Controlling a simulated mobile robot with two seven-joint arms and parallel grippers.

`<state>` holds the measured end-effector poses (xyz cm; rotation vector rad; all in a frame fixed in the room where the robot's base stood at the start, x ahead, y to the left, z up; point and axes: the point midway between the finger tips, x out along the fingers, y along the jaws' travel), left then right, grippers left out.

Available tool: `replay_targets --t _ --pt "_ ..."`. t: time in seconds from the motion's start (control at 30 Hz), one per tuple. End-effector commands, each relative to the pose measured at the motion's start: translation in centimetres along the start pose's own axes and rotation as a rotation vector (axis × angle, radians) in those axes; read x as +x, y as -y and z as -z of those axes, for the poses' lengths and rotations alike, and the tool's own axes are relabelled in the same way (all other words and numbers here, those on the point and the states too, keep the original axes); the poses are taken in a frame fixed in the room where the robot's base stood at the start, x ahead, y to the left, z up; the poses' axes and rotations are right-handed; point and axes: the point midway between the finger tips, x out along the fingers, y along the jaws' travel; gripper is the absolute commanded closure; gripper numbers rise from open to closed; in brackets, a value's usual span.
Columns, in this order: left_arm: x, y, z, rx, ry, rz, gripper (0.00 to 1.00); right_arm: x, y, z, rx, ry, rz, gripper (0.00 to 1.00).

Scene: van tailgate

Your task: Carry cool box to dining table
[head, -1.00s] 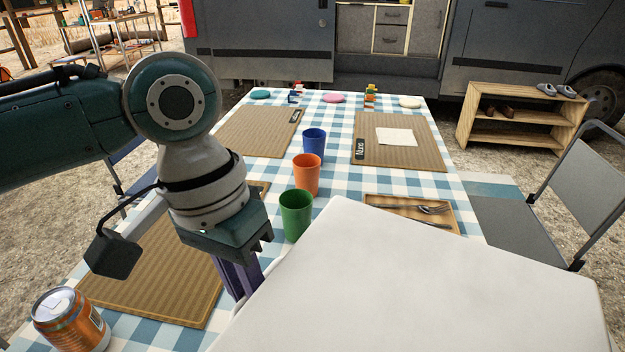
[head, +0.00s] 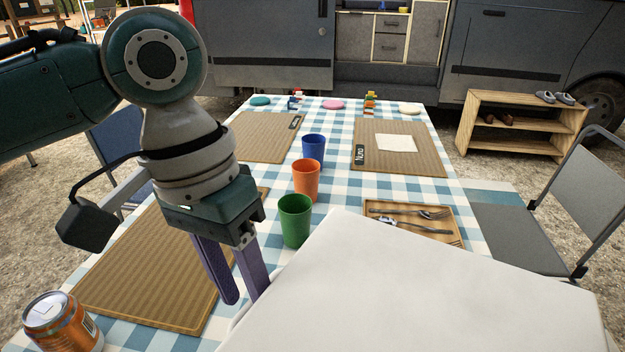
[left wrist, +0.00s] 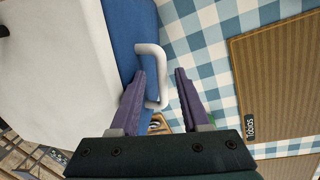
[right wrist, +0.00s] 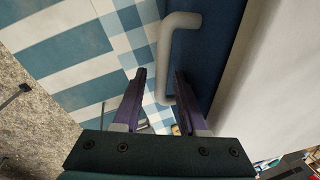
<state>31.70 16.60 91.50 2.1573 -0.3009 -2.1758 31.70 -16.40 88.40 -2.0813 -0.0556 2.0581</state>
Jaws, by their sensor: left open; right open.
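The cool box has a white lid (head: 430,290) that fills the lower right of the head view, over the near part of the checked dining table (head: 345,185). Its blue side (left wrist: 125,35) and a pale handle (left wrist: 152,70) show in the left wrist view. My left gripper (head: 244,297) is open at the box's left side, with the handle between or just beyond its fingers. In the right wrist view, my right gripper (right wrist: 160,75) is open, with the other pale handle (right wrist: 166,60) in line between its fingers. The box's underside is hidden, so I cannot see its contact with the table.
Green (head: 295,220), orange (head: 306,180) and blue (head: 313,150) cups stand close beyond the box. A cutlery tray (head: 408,215) lies right behind it. A can (head: 62,322) stands at the near left. A chair (head: 530,225) is on the right.

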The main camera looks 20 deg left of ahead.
Motion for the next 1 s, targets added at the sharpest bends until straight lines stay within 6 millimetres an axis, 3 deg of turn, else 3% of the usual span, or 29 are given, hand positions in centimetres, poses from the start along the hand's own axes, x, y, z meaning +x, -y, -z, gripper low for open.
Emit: replay_targets --t 0.2,0.47,0.8,1.0 --pt "-3.4 0.1 0.1 -0.001 -0.004 0.004 0.53 0.0 0.2 0.0 -0.002 0.001 0.006 0.53" --pt "-4.8 0.2 0.0 -0.003 0.000 0.006 0.53 -1.0 0.2 0.1 -0.004 -0.002 0.005 0.53" --pt "-4.8 0.2 0.0 -0.003 0.000 0.006 0.53 -8.1 0.0 0.1 -0.003 -0.007 0.001 0.53" --pt "-4.7 0.2 0.0 -0.003 0.000 0.006 0.53 -11.2 -0.1 0.1 -0.001 -0.003 0.000 0.53"
